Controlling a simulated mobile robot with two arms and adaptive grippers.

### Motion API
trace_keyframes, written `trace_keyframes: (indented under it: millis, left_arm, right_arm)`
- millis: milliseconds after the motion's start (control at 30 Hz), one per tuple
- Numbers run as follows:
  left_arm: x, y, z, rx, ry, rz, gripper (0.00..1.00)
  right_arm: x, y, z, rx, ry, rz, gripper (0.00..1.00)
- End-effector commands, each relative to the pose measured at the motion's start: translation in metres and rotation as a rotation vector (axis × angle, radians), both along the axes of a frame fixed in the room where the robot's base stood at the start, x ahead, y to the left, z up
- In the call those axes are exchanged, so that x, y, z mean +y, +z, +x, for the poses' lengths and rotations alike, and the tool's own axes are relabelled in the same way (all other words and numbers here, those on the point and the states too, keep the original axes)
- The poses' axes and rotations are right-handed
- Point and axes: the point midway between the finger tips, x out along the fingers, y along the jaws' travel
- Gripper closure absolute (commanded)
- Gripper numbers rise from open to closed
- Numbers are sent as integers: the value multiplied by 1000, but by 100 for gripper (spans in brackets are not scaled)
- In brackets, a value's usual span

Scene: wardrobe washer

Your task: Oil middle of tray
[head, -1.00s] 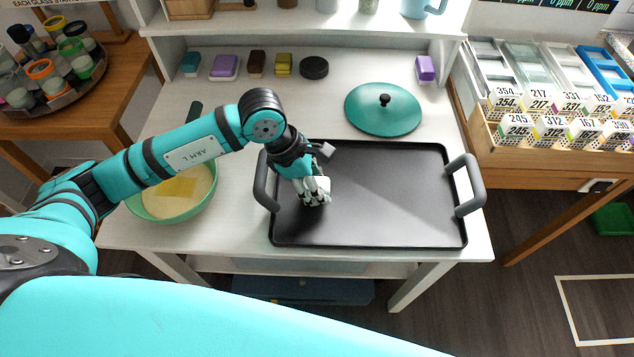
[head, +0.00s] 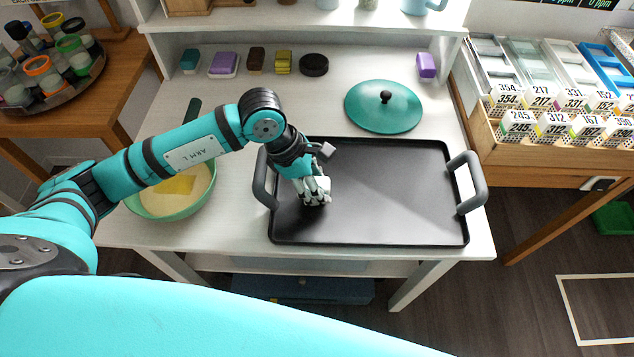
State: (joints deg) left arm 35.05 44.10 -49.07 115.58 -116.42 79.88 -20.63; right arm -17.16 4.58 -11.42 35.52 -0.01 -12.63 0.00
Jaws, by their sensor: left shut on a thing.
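A black rectangular tray (head: 400,195) with two upright grey side handles lies on the white table. My left gripper (head: 316,198) is low over the tray's left part, just inside the left handle. It is shut on a small white thing (head: 324,184), mostly hidden by the fingers. I cannot tell whether that thing touches the tray. A green bowl (head: 172,214) with pale liquid and a yellow piece in it stands left of the tray, partly under my left arm. No oil can be made out on the tray. My right gripper is not in view.
A teal lid (head: 384,108) with a black knob lies behind the tray. Several small sponges and blocks, including a purple one (head: 224,65), line the table's back below a shelf. A wooden rack (head: 560,150) with numbered boxes stands right.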

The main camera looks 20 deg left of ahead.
Motion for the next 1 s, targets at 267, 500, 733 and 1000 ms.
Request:
trace_keyframes:
  millis: [267, 500, 733, 1000]
  left_arm:
    - [0, -7, 0, 0, 0, 0, 94]
    - [-7, -8, 2, -1, -2, -2, 94]
    - [-41, -8, 12, -2, -2, -3, 94]
    - [-52, -8, 15, 0, 1, 0, 94]
  right_arm:
    - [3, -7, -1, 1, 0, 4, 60]
    - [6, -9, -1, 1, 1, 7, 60]
    - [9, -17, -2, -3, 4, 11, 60]
    - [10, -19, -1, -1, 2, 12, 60]
